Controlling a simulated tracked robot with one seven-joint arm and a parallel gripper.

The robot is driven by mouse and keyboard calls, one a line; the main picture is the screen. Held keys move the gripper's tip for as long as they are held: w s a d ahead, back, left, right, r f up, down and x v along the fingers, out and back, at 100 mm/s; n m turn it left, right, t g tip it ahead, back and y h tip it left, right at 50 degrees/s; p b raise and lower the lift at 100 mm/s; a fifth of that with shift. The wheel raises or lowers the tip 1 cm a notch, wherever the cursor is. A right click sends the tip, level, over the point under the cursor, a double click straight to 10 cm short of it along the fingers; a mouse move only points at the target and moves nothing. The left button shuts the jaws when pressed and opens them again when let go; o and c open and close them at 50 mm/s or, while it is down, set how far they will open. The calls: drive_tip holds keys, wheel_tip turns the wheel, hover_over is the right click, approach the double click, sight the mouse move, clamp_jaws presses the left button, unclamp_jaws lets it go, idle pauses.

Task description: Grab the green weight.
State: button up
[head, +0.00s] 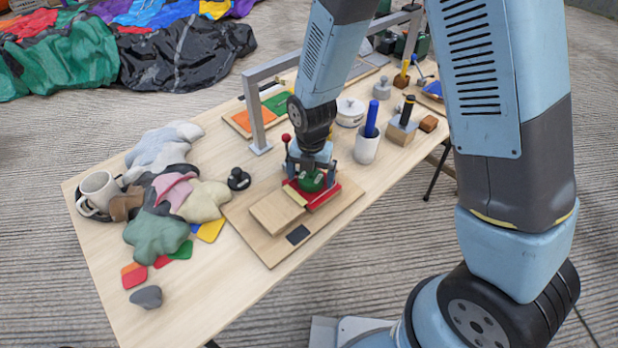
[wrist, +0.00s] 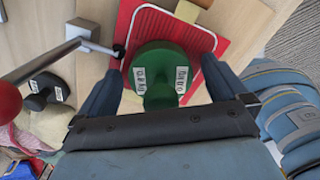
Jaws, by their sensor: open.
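The green weight (head: 311,182) sits on a red plate (head: 325,196) on a wooden board on the table. In the wrist view the green weight (wrist: 160,72) is round, with a narrower knob toward me and white labels on both sides. My gripper (head: 311,168) is directly above it, pointing down. In the wrist view my gripper (wrist: 161,68) is open, one finger left and one right of the weight. Small gaps show between fingers and weight. Part of the weight's near side is hidden by the gripper body.
A metal lever with a red knob (wrist: 8,103) stands close left of my gripper. A black weight (head: 239,180) is left of the board. Crumpled cloths (head: 160,232) and a mug (head: 98,192) lie further left. A white cup (head: 366,147) with a blue rod stands right.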

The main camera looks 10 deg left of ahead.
drive_tip(key=shift+c, duration=0.4)
clamp_jaws()
idle(0.6)
drive_tip(key=shift+r, duration=0.1)
